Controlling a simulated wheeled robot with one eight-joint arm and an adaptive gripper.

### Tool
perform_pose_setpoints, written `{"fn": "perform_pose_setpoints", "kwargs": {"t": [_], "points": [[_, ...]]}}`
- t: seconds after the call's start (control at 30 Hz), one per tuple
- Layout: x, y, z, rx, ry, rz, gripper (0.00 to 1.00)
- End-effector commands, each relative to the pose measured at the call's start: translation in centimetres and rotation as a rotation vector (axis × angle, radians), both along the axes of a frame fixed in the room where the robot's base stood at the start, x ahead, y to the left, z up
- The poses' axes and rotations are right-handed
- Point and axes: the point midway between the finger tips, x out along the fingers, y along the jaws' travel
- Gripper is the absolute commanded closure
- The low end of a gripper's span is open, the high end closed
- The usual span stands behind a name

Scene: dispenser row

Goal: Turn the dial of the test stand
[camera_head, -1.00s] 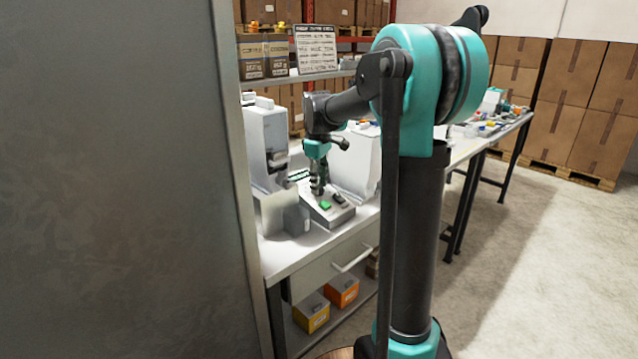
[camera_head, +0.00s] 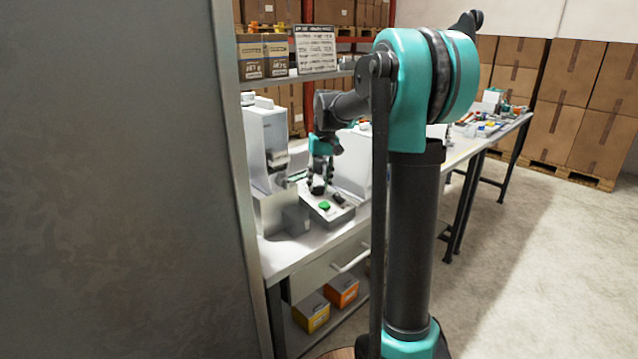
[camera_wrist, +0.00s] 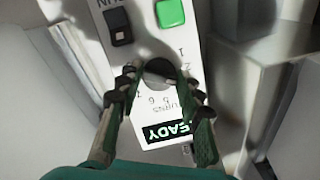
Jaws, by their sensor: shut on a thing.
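The test stand (camera_head: 330,214) is a light grey box with a sloped panel on the bench. In the wrist view its panel (camera_wrist: 179,47) shows a green button (camera_wrist: 170,13), a black rocker switch (camera_wrist: 118,26), printed numbers and a lit display (camera_wrist: 172,132) whose visible letters end in "EADY". The dial (camera_wrist: 159,72) is a dark round knob in the middle of the panel. My gripper (camera_wrist: 160,76) is shut on the dial, one finger on each side of it. In the head view my gripper (camera_head: 317,188) points down at the panel; the dial is hidden there.
A grey-white machine (camera_head: 264,150) stands left of the test stand, with a grey block (camera_head: 295,218) near its foot. A pale upright panel (camera_head: 355,160) stands behind. A large grey surface (camera_head: 110,180) fills the left. A drawer handle (camera_head: 352,259) sticks out below the bench.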

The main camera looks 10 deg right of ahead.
Motion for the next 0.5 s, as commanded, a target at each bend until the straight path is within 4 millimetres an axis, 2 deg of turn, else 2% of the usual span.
{"fn": "perform_pose_setpoints", "kwargs": {"t": [0.5], "points": [[0.01,-0.04,0.00,0.012,0.008,-0.062,0.93]]}}
